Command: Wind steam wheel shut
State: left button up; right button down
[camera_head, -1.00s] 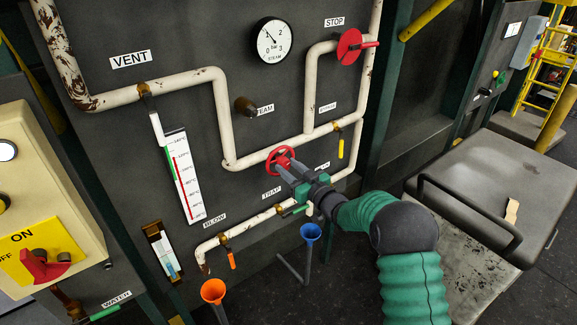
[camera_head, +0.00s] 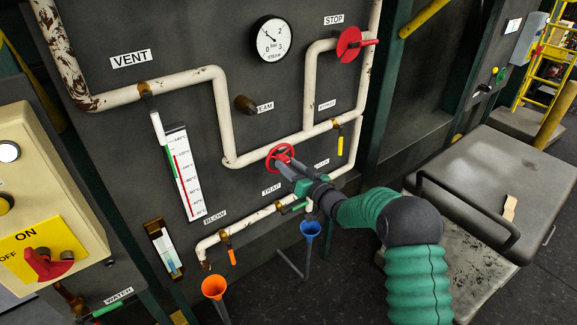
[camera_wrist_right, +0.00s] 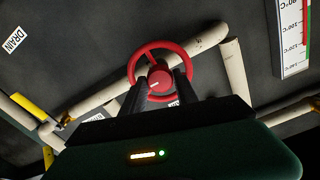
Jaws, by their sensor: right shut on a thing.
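A red spoked wheel (camera_head: 279,156) is at the fingertips of my right gripper (camera_head: 291,168), in front of the lower white pipe. In the right wrist view the two dark fingers of my right gripper (camera_wrist_right: 166,88) close on the hub of the red wheel (camera_wrist_right: 156,79). I cannot tell whether the wheel is joined to anything behind it. A bare brown stem (camera_head: 246,105) sticks out of the panel up and left of the wheel, partly covering the STEAM label (camera_head: 265,107). My left gripper is not in view.
White pipes (camera_head: 228,130) cross the dark panel. Orange (camera_head: 214,287) and blue (camera_head: 310,229) funnels stand below. A switch box (camera_head: 35,215) is at left, a grey cart (camera_head: 480,180) at right.

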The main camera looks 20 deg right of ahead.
jog(key=c, duration=1.3)
grip_release()
jog(key=shift+s+f, duration=0.1)
jog(key=shift+f, duration=0.35)
jog(key=shift+c, duration=0.2)
jog(key=o, duration=0.4)
jog(key=shift+r, duration=0.2)
jog(key=b+v, duration=0.2)
jog(key=v, duration=1.4)
jog(key=shift+s+d, duration=0.2)
jog(key=shift+s, duration=0.1)
